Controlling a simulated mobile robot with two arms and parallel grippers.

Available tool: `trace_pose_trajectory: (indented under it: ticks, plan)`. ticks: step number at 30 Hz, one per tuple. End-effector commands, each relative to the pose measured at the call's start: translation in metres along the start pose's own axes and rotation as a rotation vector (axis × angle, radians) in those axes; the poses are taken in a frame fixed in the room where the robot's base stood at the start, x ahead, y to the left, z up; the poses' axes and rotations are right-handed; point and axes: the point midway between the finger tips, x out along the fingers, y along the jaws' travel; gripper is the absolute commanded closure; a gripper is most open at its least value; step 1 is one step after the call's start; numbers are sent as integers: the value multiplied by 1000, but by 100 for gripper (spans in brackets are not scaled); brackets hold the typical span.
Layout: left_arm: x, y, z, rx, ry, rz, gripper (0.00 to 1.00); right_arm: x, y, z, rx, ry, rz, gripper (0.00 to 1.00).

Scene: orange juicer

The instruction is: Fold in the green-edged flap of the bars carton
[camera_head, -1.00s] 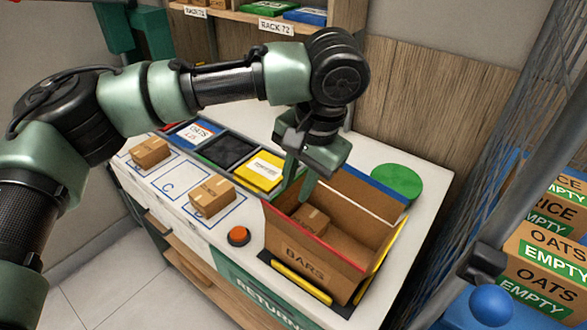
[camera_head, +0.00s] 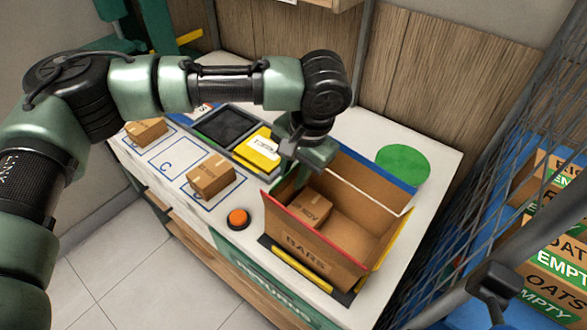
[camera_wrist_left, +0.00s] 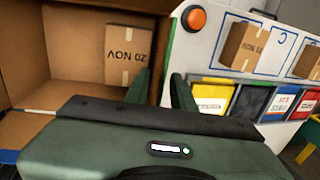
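The open bars carton (camera_head: 318,252) stands on the counter with a small brown box (camera_head: 310,209) inside. Its red-edged flap (camera_head: 305,227) and blue-edged flap (camera_head: 372,163) stand up. In the left wrist view, the green-edged flap (camera_wrist_left: 170,47) shows nearly edge-on as a thin green line beside the carton's inside. My left gripper (camera_head: 298,172) is at the carton's far left side and hides that flap in the head view. In the left wrist view its fingers (camera_wrist_left: 162,90) are apart, one on each side of the green edge; contact cannot be told. My right gripper is not in view.
An orange button (camera_head: 238,218) and a brown box (camera_head: 211,175) are left of the carton. A yellow bin (camera_head: 257,150) and a dark bin (camera_head: 224,126) lie behind. A green disc (camera_head: 403,164) marks bare counter at right. A mesh rack with cartons stands at far right.

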Motion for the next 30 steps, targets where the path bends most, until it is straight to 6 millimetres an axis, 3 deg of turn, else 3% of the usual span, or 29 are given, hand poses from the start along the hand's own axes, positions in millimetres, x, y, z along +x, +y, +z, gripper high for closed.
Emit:
trace_pose_trajectory:
  ticks: [5, 8, 9, 30]
  plan:
    - [0, 0, 0, 0, 0, 0, 75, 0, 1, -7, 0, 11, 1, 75]
    - [0, 0, 0, 0, 0, 0, 98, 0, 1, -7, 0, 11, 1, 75]
    - [0, 0, 0, 0, 0, -1, 100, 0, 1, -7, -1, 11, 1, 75]
    - [0, 0, 0, 0, 0, -1, 100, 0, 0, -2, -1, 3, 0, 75]
